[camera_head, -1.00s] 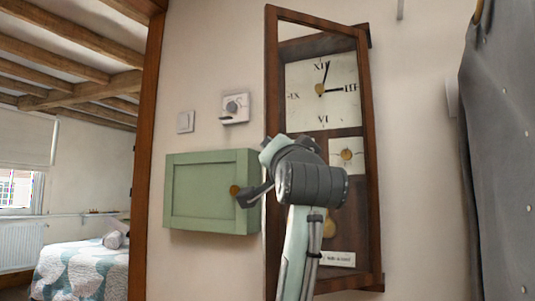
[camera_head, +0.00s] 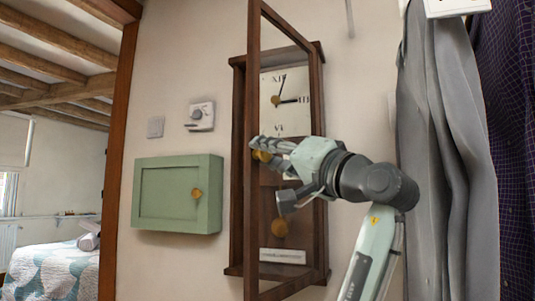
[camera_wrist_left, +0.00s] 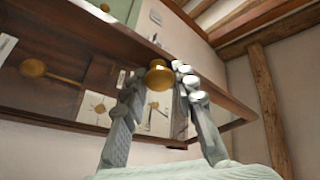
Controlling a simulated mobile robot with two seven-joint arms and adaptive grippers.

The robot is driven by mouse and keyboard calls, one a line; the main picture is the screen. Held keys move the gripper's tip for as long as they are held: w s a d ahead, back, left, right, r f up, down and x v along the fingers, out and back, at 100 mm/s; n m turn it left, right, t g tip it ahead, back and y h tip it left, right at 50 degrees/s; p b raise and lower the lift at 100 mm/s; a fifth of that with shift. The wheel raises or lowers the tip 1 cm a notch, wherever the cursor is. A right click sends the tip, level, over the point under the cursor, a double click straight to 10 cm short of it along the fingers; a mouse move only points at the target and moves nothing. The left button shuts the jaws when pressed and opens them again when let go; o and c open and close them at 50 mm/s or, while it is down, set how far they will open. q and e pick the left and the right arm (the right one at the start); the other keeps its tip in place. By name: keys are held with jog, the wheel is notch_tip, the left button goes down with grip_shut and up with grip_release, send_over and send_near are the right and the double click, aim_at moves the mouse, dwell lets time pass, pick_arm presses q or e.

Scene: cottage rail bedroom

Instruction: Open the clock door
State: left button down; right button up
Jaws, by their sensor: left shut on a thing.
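The clock door (camera_head: 252,225) is a dark brown wooden frame, swung out from the clock case (camera_head: 239,170). Its free left edge stands toward me and its right side is at the case. My left gripper (camera_head: 266,163) comes in from the right and is shut on the brass door knob (camera_head: 262,155) on the free edge. In the left wrist view the knob (camera_wrist_left: 158,76) sits between the two fingers. The white dial (camera_head: 290,88) and a brass pendulum bob (camera_head: 279,228) show inside the case. My right gripper is not in view.
A green wall cabinet (camera_head: 165,195) with a brass knob is left of the clock. A thermostat (camera_head: 200,115) and a switch (camera_head: 156,127) are above it. Grey cloth (camera_head: 445,150) hangs at the right, close to my arm. A doorway at left shows a bed (camera_head: 55,270).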

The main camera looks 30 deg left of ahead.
aim_at(259, 99)
pick_arm(q)
jog(key=shift+d+r, duration=0.2)
jog(key=shift+d, duration=0.15)
jog(key=c, duration=1.2)
grip_release()
jog(key=shift+w+f, duration=0.1)
jog(key=shift+o, duration=0.2)
notch_tip(259, 99, up, 10)
jog(key=shift+c, duration=0.3)
